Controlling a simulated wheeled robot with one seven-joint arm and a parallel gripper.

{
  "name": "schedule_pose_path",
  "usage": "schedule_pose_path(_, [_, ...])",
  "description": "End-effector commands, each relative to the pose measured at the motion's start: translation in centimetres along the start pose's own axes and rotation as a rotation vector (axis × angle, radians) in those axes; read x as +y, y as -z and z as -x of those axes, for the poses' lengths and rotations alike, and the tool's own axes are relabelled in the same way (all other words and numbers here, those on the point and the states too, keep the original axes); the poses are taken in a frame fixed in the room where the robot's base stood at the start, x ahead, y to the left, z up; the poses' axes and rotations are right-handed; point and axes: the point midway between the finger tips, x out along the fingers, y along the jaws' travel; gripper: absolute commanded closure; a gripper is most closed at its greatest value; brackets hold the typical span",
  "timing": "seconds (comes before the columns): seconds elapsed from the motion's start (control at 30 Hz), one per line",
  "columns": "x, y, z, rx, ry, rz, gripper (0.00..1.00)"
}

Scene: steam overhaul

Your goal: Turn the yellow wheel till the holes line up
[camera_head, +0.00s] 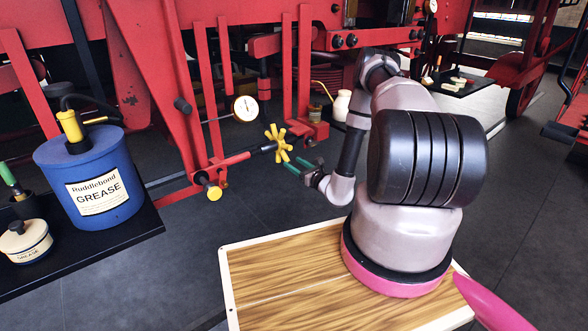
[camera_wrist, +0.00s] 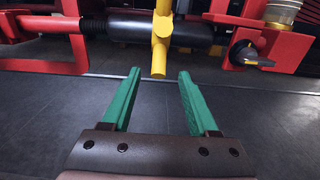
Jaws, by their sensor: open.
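In the wrist view the yellow wheel (camera_wrist: 161,38) shows edge-on, upright, in front of a black cylinder (camera_wrist: 190,35). My gripper (camera_head: 306,167) has green fingers and is just right of the wheel. In the wrist view my gripper (camera_wrist: 158,72) is open and empty, with the wheel ahead of the gap between its fingertips, apart from both. I cannot make out the holes in either view.
A dial gauge (camera_head: 245,108) stands above the rod, and a yellow-capped knob (camera_head: 213,192) sits lower left. A blue grease drum (camera_head: 91,178) stands on a black tray at left. A red bracket with a black knob (camera_wrist: 245,52) is right of the wheel. The floor below is clear.

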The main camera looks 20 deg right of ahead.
Motion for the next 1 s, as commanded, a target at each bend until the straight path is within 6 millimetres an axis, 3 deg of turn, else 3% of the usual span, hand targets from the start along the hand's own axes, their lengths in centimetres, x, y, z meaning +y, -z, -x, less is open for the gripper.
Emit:
schedule_pose_path(0.03, [-0.2, -1.9, 0.4, -0.002, 0.003, 0.001, 0.40])
schedule_pose_path(0.1, [-0.2, -3.7, 1.1, -0.002, 0.002, 0.002, 0.40])
schedule_pose_path(0.2, [0.0, -5.2, 1.5, -0.001, -0.001, 0.001, 0.40])
schedule_pose_path(0.7, [0.1, -5.3, -3.4, -0.001, -0.003, 0.003, 0.40])
schedule_pose_path(1.0, [0.1, -5.3, -4.3, 0.000, -0.002, 0.002, 0.40])
